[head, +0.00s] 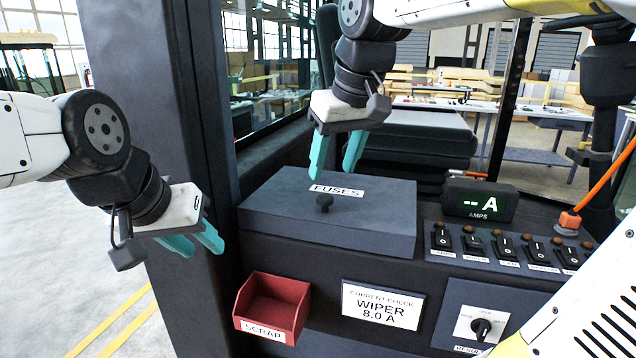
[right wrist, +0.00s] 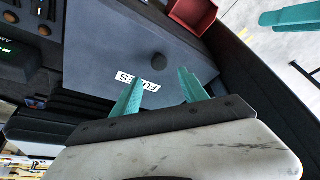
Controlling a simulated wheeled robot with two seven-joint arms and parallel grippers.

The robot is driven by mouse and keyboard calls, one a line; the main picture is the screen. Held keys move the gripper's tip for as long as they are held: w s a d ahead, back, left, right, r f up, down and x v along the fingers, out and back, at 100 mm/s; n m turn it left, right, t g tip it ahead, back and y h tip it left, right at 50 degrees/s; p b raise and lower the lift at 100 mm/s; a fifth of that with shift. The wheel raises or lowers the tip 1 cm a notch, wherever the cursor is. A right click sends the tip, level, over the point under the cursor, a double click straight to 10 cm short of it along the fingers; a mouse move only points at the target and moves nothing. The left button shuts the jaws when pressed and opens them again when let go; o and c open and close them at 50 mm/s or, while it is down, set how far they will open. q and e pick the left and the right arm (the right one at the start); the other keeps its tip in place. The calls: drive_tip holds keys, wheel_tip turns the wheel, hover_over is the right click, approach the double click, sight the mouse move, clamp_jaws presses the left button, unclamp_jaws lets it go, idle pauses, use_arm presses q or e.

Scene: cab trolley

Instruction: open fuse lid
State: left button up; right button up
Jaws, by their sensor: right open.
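My right gripper (head: 335,176) is open and empty, with teal fingers pointing down above the lid, behind the knob.
A red SCRAP bin (head: 272,306) hangs on the console front beside a WIPER 8.0 A card (head: 382,304). An AMPS display (head: 479,200) and a row of switches (head: 505,247) stand right of the lid. A rotary knob (head: 481,326) is below them. A seat is behind.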

sight(325, 196)
drive_tip(key=x, duration=0.7)
drive_tip(key=shift+f, duration=0.1)
drive_tip(key=shift+c, duration=0.4)
clamp_jaws()
idle(0.9)
